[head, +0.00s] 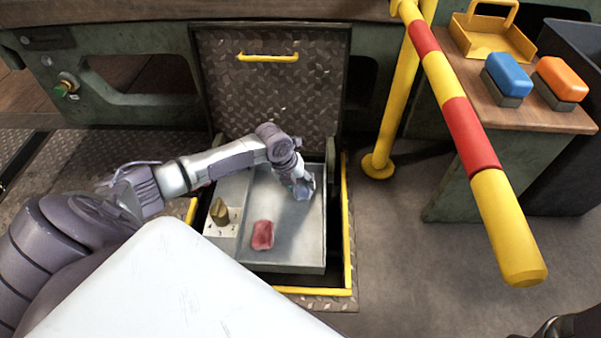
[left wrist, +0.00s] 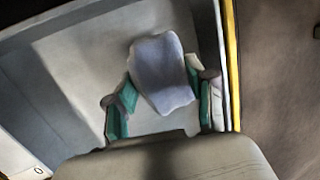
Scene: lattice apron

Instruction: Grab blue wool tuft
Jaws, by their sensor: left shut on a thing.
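The blue wool tuft (left wrist: 160,70) is a pale blue-grey, soft block between the green-padded fingers of my left gripper (left wrist: 162,92) in the left wrist view. The gripper is shut on it. In the head view my left gripper (head: 303,184) is over the right part of a grey metal tray (head: 285,240) in a floor hatch, and the blue wool tuft (head: 301,193) shows partly below it. I cannot tell whether the tuft touches the tray floor. My right gripper is not in view.
The raised hatch lid (head: 270,90) stands behind. A striped rail (head: 470,135) and a side table (head: 535,122) with blue and orange blocks are right.

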